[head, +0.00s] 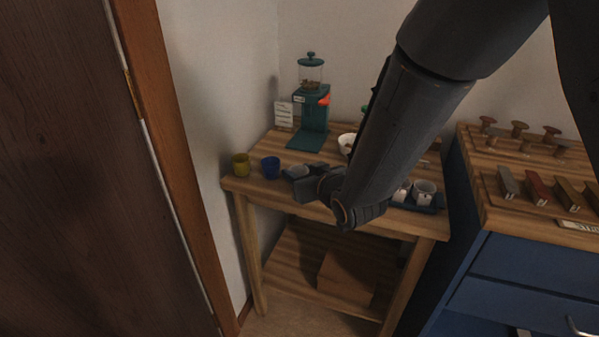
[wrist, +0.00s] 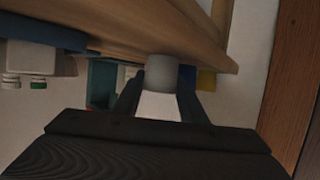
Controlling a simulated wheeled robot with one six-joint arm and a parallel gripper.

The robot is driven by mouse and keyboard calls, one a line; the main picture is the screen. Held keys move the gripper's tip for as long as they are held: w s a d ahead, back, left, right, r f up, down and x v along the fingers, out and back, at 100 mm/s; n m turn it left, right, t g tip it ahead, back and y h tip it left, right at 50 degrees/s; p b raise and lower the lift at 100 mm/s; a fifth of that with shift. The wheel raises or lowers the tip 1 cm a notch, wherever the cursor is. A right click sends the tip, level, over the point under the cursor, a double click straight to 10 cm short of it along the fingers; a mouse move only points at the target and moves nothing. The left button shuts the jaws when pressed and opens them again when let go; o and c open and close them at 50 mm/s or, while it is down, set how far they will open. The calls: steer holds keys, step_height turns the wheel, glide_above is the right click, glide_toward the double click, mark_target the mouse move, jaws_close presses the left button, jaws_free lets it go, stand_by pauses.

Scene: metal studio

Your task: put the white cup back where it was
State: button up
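The white cup (wrist: 160,74) is between the tips of my gripper (wrist: 161,82) in the wrist view and looks grey in the shade. It fills the gap between the two fingers, which appear shut on it. In the head view my gripper (head: 301,173) is at the table's front left edge, just right of the blue cup (head: 270,167). A pale bit of the white cup (head: 299,171) shows there; the rest is hidden by my gripper. I cannot tell whether the cup touches the tabletop. A yellow cup (head: 241,165) stands at the left corner.
The wooden table (head: 261,189) carries a teal dispenser (head: 314,113), a white bowl (head: 347,142) partly behind my arm, and a dark tray (head: 429,209) with white cups at the right. A blue cabinet (head: 512,274) stands right. A box (head: 346,279) is on the lower shelf.

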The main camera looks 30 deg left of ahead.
steer(key=o, duration=0.4)
steer(key=shift+o, duration=0.2)
steer(key=shift+r, duration=0.25)
steer(key=v, duration=1.2)
